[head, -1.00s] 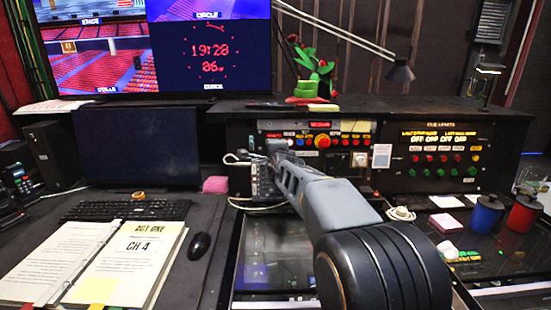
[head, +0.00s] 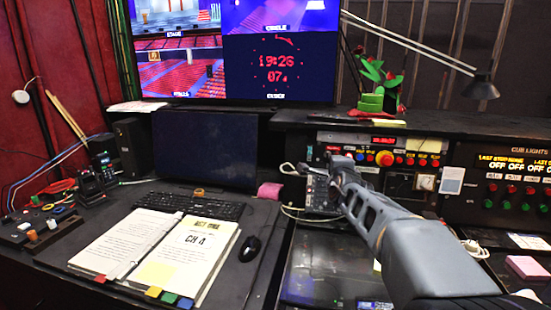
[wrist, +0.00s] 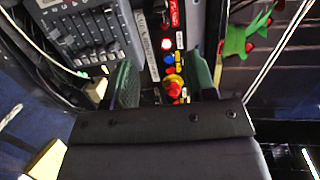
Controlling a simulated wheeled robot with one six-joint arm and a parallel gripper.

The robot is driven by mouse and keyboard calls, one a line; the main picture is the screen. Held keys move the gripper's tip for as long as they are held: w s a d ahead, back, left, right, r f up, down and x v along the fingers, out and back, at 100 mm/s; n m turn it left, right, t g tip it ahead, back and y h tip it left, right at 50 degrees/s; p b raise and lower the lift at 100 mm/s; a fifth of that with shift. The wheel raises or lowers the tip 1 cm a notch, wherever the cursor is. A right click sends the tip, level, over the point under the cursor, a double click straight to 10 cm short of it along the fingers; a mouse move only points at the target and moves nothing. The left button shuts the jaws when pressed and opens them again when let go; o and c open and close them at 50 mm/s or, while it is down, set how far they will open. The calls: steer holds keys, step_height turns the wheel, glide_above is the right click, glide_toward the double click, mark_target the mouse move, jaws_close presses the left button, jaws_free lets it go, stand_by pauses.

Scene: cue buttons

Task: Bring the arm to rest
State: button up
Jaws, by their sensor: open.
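My arm reaches in from the lower right of the head view. My gripper (head: 338,160) is in front of the control panel (head: 322,139), left of the big red button (head: 384,158). It is small and partly hidden by my own arm there. In the wrist view my gripper (wrist: 165,82) has its two dark green fingers apart. Nothing shows held between them. The red button (wrist: 173,84) with its yellow base appears in the gap, beyond the fingers. I cannot tell the distance, and no contact is visible.
An open script binder (head: 168,246), keyboard (head: 196,202) and mouse (head: 250,248) lie on the desk at left. The cue lights panel (head: 510,190) is at right, below a lamp (head: 481,88).

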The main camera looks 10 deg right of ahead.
steer(key=s+d+f+n+g+h+p, duration=0.15)
steer(key=s+f+n+g, duration=0.6)
steer(key=n, duration=0.75)
steer(key=s+f+n+g+h+p, duration=0.25)
steer(key=s+f+n, duration=0.25)
steer(key=s+n, duration=0.7)
steer(key=s+a+m+g+y+p, duration=0.2)
steer(key=s+a+m+y, duration=0.4)
steer(key=a, duration=0.7)
steer(key=shift+s+f+y+p, duration=0.25)
steer(key=shift+s+y+p, duration=0.55)
steer(key=shift+y, duration=0.2)
